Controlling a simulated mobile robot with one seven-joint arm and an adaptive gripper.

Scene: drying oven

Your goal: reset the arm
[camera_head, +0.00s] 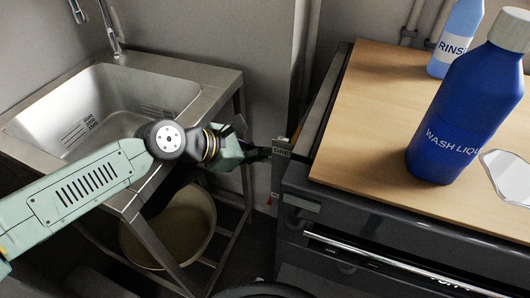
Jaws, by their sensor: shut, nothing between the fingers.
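My arm reaches in from the left, in front of the sink. My gripper (262,153) is at its end, near the middle of the view. It is shut and holds nothing. Its tips point right, close to the left edge of the dark oven (350,232) and a small label plate there. I cannot tell whether they touch it. The fingers are small and dark in this view.
A steel sink (205,82) stands at the left, with a round tub (190,225) beneath it. A wooden top (375,75) at the right bears a dark blue wash liquid bottle (455,110) and a light blue rinse bottle (455,35). A handle bar (390,262) crosses the oven front.

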